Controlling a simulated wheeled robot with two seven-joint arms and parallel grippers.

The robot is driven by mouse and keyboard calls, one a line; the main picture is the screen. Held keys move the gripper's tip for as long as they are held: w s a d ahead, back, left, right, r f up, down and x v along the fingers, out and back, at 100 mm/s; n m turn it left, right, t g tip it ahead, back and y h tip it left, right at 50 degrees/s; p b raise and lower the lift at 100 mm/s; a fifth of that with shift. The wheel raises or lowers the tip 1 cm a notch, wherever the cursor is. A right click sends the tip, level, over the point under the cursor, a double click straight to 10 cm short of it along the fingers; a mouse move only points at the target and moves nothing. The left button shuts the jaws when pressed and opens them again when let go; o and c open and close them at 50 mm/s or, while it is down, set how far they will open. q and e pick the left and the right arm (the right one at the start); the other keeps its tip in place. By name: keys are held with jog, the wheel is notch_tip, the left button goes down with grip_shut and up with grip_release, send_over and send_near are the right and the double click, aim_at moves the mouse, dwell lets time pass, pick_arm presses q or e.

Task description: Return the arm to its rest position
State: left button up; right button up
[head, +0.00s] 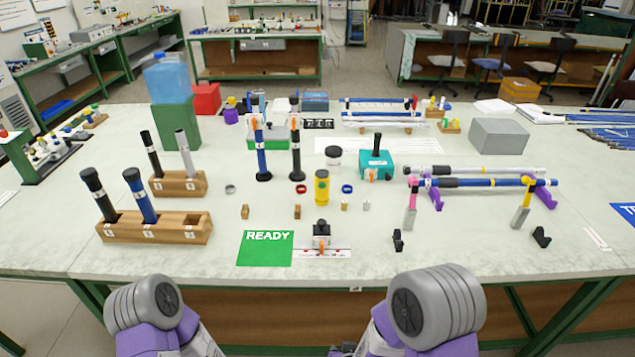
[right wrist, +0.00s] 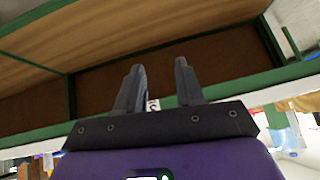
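My right gripper (right wrist: 159,66) shows in the right wrist view. Its two dark fingers are apart with nothing between them. It is in front of the bench's green frame and brown panel, clear of the things on the bench top. My left gripper is not in view. In the head view only purple and grey links of my two arms show at the bottom, in front of the bench's near edge; neither gripper shows there.
The bench top (head: 180,255) holds wooden racks (head: 199,233) with dark and blue rods at left, a green READY card (head: 265,248) and a small black-topped device (head: 322,236) near the front, and rods on purple supports (head: 545,197) at right. The front strip is mostly clear.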

jog(key=s+d+f+m+g+y, duration=0.1)
jog(key=s+d+f+g+y, duration=0.2)
jog(key=s+f+g, duration=0.4)
jog(key=s+f, duration=0.3)
jog(key=s, duration=0.3)
jog(key=shift+d+f+m+p, duration=0.15)
jog(key=shift+f+m+p, duration=0.1)
jog(key=shift+m+p, duration=0.15)
